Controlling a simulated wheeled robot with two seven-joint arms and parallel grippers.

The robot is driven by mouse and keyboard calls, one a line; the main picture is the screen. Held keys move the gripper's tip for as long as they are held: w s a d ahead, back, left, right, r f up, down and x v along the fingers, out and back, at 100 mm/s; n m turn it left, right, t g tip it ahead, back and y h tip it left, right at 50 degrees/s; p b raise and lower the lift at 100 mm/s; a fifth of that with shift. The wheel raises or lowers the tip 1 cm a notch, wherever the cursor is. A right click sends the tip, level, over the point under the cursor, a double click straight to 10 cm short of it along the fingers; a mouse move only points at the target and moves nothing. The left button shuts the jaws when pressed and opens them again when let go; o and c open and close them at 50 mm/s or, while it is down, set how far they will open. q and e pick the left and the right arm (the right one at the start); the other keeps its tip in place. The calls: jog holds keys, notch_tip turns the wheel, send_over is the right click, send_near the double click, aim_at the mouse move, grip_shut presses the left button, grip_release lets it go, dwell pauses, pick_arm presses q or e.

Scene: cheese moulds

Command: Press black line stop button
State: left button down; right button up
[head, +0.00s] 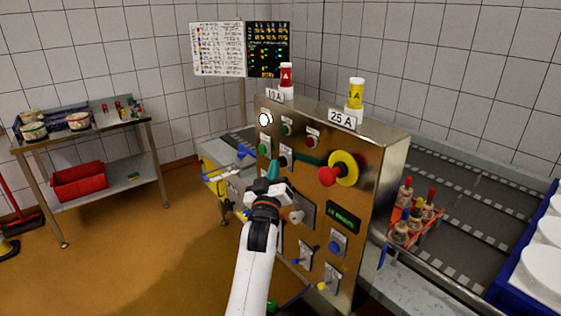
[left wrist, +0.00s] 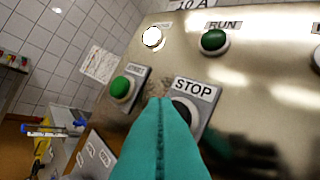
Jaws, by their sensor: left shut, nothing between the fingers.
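The black stop button (head: 283,161) is on the front of the metal control panel (head: 375,160), below a green and a red button. In the left wrist view the black button (left wrist: 184,108) sits under a white STOP label (left wrist: 193,88), partly hidden by my fingers. My left gripper (head: 273,169) is shut and empty, with teal fingers pointing at the panel. In the left wrist view its fingertips (left wrist: 161,102) overlap the left part of the button. I cannot tell whether they touch it.
A green button (left wrist: 121,88) is just left of the fingers, and a white button (left wrist: 152,38) and a green RUN button (left wrist: 214,41) are above. A red-knobbed yellow switch (head: 343,168) juts out at right. A conveyor (head: 455,195) runs behind the panel.

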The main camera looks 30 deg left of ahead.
pick_arm(q)
jog(key=shift+s+a, duration=0.2)
jog(key=shift+s, duration=0.25)
jog(key=s+p, duration=0.1)
jog(key=s+a, duration=0.1)
jog(key=s, duration=0.1)
jog(key=s+a+p, duration=0.1)
jog(key=shift+s+p, duration=0.3)
dwell(0.7)
